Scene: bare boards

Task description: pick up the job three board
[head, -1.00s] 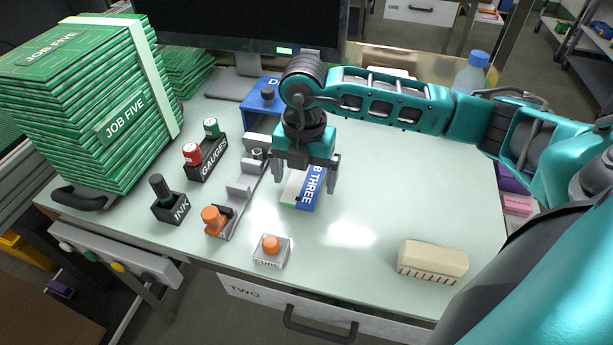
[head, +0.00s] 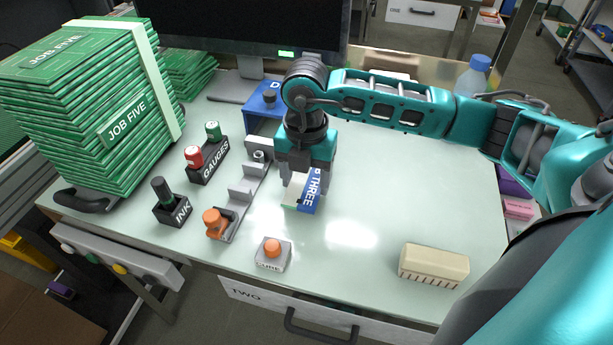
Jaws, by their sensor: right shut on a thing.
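The job three board (head: 311,192) is a small piece with a blue label reading "THREE" and a pale and green part at its left. It is at the middle of the pale table, below my right gripper (head: 301,188). The right gripper points down and is shut on the board; its fingers and palm hide the board's far part. I cannot tell whether the board touches the table. My left gripper is not in the head view.
A tall stack of green JOB FIVE boards (head: 80,110) stands at left. Near it are the gauges holder (head: 208,163), ink pot (head: 172,208), grey rail fixture (head: 243,195) and CURE button (head: 272,253). A cream block (head: 433,265) lies at right. A blue box (head: 262,118) and monitor (head: 240,30) stand behind.

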